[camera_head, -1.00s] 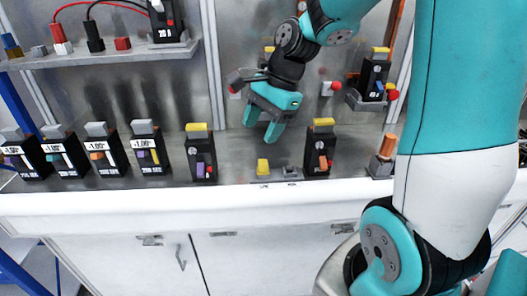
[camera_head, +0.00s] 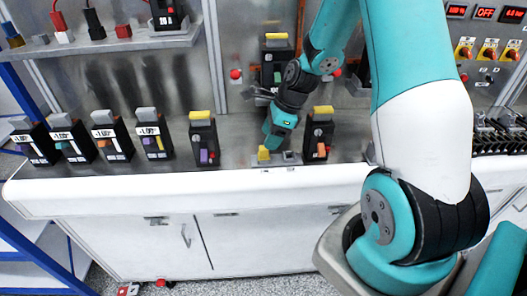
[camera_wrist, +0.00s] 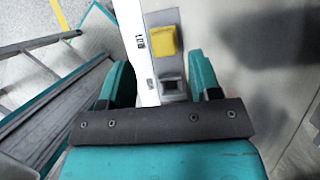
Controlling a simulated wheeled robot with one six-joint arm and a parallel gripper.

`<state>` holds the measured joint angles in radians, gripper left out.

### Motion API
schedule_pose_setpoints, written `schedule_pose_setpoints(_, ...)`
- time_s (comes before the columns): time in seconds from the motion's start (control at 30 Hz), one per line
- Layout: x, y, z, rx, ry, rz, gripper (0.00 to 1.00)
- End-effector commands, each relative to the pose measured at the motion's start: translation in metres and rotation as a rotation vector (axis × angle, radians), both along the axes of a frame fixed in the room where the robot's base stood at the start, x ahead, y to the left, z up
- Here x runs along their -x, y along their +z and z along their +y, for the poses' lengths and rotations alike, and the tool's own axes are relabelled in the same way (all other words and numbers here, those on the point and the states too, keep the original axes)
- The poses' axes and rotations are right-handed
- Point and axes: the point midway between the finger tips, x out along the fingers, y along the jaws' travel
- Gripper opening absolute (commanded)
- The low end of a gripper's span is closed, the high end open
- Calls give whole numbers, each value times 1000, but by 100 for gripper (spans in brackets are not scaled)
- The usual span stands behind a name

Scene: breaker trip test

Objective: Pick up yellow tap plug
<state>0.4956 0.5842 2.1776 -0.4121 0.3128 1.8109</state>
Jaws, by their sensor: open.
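The yellow tap plug (camera_head: 263,154) stands on a small grey holder (camera_head: 291,158) near the front edge of the bench. In the wrist view, the yellow tap plug (camera_wrist: 163,41) sits ahead of my fingers, above the holder's empty square socket (camera_wrist: 170,86). My gripper (camera_head: 274,141) is open and empty, pointing down just behind and to the right of the plug. In the wrist view, the fingers of my gripper (camera_wrist: 160,72) are spread to either side of the holder. The plug is not between the fingertips; exact height is unclear.
A black breaker with a yellow top (camera_head: 318,135) stands close right of my gripper. Another yellow-topped breaker (camera_head: 203,140) stands left of the plug. Several grey-topped breakers line the bench at left. The bench's white front edge (camera_head: 180,180) lies just before the plug.

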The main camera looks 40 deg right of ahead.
Motion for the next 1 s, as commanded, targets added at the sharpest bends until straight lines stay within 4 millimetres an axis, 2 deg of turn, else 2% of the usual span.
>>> schedule_pose_setpoints(0.17, -4, -12, 4, -1, 1, 4, 57)
schedule_pose_setpoints(0.4, -12, -43, 12, -1, 0, 3, 57)
schedule_pose_setpoints(0.7, -14, -50, 14, 1, 0, 0, 57)
schedule_pose_setpoints(0.73, -14, -50, 14, 1, 0, 0, 55)
schedule_pose_setpoints(0.9, -14, -50, 14, 1, 0, 0, 16)
schedule_pose_setpoints(0.93, -14, -50, 14, 1, 0, -1, 13)
schedule_pose_setpoints(1.0, -14, -50, 14, 0, 0, 0, 12)
